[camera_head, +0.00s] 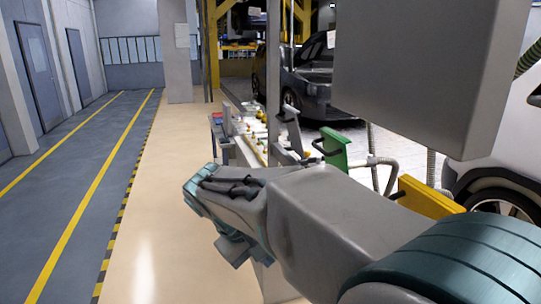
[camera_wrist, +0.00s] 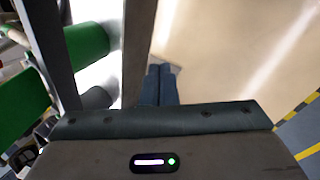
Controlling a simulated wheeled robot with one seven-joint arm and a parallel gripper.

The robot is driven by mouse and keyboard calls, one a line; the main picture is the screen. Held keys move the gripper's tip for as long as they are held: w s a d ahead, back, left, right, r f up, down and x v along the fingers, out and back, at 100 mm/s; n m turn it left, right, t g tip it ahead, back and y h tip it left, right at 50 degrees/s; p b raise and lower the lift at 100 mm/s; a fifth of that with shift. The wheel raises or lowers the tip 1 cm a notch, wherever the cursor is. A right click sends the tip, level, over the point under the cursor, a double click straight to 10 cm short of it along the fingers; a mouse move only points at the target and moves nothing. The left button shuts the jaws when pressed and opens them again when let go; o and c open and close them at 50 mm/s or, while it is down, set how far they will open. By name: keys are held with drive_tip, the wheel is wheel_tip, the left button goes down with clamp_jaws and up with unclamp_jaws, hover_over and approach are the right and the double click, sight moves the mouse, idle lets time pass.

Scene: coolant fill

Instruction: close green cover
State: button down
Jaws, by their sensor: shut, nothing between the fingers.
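The green cover (camera_head: 333,148) stands raised in the head view, just beyond my forearm, which hides what is below it. A dark handle-like piece sticks out to its left. In the wrist view, green surfaces (camera_wrist: 88,42) show at the left edge, likely the cover, and only partly in frame. My gripper (camera_wrist: 161,68) is shut and empty, its two dark blue fingers together over the pale floor. It is to the right of the green parts and apart from them, with a grey post between. In the head view the fingers are not clearly visible.
A yellow cover (camera_head: 428,197) stands right of the green one, and a grey raised cover (camera_head: 291,130) is left of it. A workbench (camera_head: 246,133) with small fittings lies behind my wrist. A grey post (camera_head: 273,75) rises nearby. The floor to the left is clear.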

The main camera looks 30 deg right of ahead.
drive_tip(key=w+d+r+m+g+h+b, duration=0.1)
drive_tip(key=w+d+r+g+h+b, duration=0.1)
drive_tip(key=w+d+r+h, duration=0.5)
drive_tip(key=m+g+h, duration=0.2)
drive_tip(key=m+h, duration=0.1)
drive_tip(key=h, duration=0.3)
approach(317, 149)
drive_tip(key=p+x, duration=0.2)
drive_tip(key=x, duration=0.4)
drive_tip(key=shift+s+d, duration=0.1)
drive_tip(key=shift+d, duration=0.3)
drive_tip(key=shift+r, duration=0.1)
